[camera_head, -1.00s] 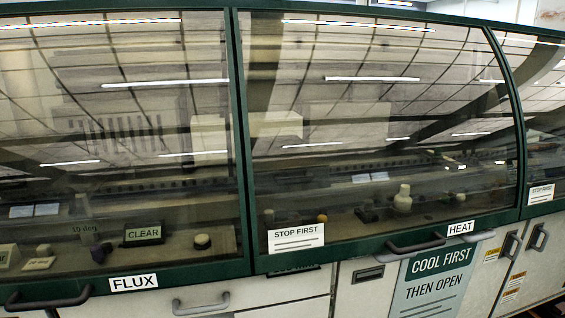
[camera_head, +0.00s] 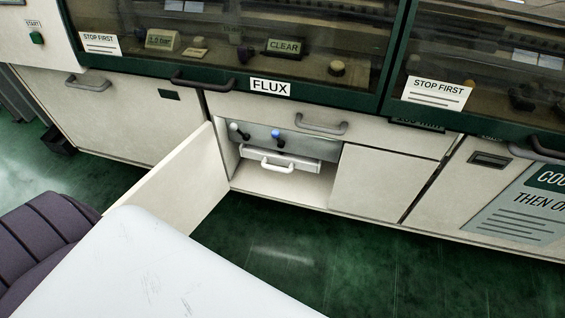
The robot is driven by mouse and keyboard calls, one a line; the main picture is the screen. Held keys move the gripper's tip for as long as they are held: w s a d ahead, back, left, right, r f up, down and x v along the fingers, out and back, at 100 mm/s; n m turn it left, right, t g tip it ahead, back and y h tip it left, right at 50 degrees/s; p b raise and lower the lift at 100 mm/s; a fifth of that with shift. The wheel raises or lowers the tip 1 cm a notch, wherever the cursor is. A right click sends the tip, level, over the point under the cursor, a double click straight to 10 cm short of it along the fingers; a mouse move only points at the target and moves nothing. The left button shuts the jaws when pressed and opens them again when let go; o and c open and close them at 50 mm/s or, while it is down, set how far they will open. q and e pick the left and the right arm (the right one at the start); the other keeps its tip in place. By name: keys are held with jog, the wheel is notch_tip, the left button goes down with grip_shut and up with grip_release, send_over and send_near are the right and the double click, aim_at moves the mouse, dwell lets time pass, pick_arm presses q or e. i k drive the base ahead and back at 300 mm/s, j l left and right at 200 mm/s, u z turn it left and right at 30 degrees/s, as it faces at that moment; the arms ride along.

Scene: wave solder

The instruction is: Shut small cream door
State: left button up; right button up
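A small cream door (camera_head: 178,178) stands wide open below the FLUX window, hinged at the left side of its opening and swung out toward me. Its lower near end is hidden behind a white surface in the foreground. The open compartment (camera_head: 262,181) shows a grey panel with a blue knob (camera_head: 277,133), a dark-stemmed fitting, and a small drawer with a white handle (camera_head: 277,166). Neither of my grippers is in view.
A white rounded surface (camera_head: 165,275) fills the lower front, with a dark purple ribbed seat (camera_head: 40,245) to its left. Green floor (camera_head: 330,255) lies clear in front of the compartment. A closed cream panel (camera_head: 380,182) is right of the opening. Dark handles stick out along the machine front.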

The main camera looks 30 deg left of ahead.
aim_at(182, 190)
jog(key=k+j+z, duration=0.15)
jog(key=k+j, duration=0.15)
jog(key=j, duration=0.3)
jog(key=k+j+z, duration=0.1)
jog(key=k+j, duration=0.2)
jog(key=j, duration=0.25)
jog(key=k+j+z, duration=0.15)
jog(key=k+j, duration=0.15)
jog(key=j, duration=0.25)
jog(key=k+j+z, duration=0.15)
jog(key=k+j, duration=0.2)
jog(key=j, duration=0.15)
jog(key=j+z, duration=0.2)
jog(key=j, duration=0.6)
jog(key=k+j+z, duration=0.2)
jog(key=j, duration=0.6)
jog(key=i+j, duration=0.2)
jog(key=j, duration=0.2)
jog(key=i+j+z, duration=0.1)
jog(key=j, duration=0.3)
jog(key=i, duration=0.05)
